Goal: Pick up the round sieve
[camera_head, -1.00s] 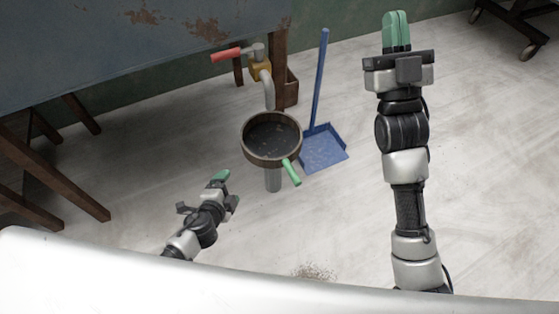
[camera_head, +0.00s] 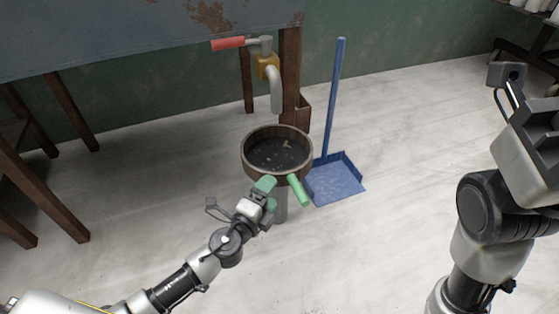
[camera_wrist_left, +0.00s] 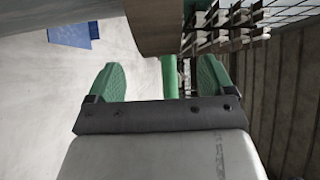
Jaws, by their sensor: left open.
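The round sieve (camera_head: 251,167) has a brown wooden rim, a dark inside with pale bits, and a green handle (camera_head: 299,190) pointing down to the right. My left gripper (camera_head: 268,194) has green fingers and is at the sieve's near side, just left of the handle in the head view. In the left wrist view, the open gripper (camera_wrist_left: 161,80) has the handle (camera_wrist_left: 170,75) between its fingers, closer to the right one, and the wooden rim (camera_wrist_left: 152,27) lies ahead. My right gripper's fingers are out of view.
A tap with a red handle (camera_head: 228,43) and grey spout (camera_head: 276,92) hangs above the sieve's far side. A blue dustpan (camera_head: 334,184) with a tall handle stands to the right. A worn blue-grey sink or table (camera_head: 120,40) is behind left. The near floor is clear.

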